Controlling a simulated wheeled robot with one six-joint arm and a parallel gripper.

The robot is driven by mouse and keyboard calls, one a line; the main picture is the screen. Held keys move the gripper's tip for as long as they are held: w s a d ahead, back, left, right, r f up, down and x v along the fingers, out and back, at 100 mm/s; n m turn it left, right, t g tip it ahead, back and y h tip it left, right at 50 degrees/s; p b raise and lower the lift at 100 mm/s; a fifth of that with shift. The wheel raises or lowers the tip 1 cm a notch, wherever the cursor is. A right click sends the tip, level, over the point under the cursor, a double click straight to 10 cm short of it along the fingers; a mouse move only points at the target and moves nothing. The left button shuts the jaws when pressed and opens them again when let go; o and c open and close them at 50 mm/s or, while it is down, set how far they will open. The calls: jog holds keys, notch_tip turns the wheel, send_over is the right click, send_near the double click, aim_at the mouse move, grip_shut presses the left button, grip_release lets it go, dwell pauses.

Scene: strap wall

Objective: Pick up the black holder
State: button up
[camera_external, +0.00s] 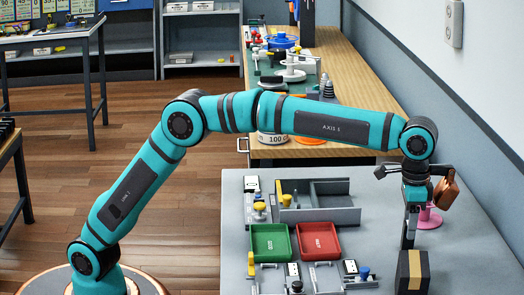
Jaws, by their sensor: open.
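My gripper (408,242) hangs pointing down over the right part of the grey table (345,182). Its jaws are open, and I see nothing between them. A black block-like thing with a tan band (412,272) stands at the table's front right, just below and in front of the fingertips. It may be the black holder, but I cannot tell for sure. Whether the fingertips touch it is not clear from this angle.
A pink stand (430,217) is close behind my gripper. A brown block (446,190) shows beside my wrist. Left of my gripper are a green tray (269,243), a red tray (318,242) and a grey divided rack (318,213). A wall (460,130) bounds the right.

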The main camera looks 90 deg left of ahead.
jog(key=shift+f, duration=1.4)
jog(key=c, duration=1.1)
